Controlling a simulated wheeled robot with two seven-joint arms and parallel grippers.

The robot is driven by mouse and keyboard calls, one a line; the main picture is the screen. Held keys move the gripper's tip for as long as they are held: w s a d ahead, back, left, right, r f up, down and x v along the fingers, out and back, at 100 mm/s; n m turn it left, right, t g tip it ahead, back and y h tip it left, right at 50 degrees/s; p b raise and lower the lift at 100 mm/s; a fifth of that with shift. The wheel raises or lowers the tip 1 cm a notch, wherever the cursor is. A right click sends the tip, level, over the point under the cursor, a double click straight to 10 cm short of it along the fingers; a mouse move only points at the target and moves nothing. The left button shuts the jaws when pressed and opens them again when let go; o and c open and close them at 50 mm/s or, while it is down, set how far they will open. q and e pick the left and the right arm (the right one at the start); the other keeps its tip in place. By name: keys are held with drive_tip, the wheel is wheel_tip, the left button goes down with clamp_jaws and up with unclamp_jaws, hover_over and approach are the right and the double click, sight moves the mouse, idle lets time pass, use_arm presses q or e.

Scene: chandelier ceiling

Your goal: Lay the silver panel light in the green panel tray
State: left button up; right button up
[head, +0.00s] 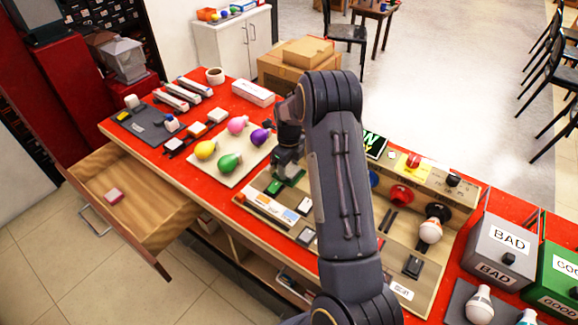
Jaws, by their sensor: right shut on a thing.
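My right gripper (286,170) reaches down over the near edge of the wooden test board, left of my dark forearm. It is shut on a small greyish thing, apparently the silver panel light, mostly hidden by the fingers. A small green tray (274,188), apparently the green panel tray, lies on the board right below and beside the fingertips. I cannot tell whether the held light touches it. My left gripper is not in view.
A grey BAD bin (490,250) and a green GOOD bin (556,278) stand at right.

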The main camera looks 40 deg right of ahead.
drive_tip(key=o, duration=1.1)
drive_tip(key=shift+c, duration=0.2)
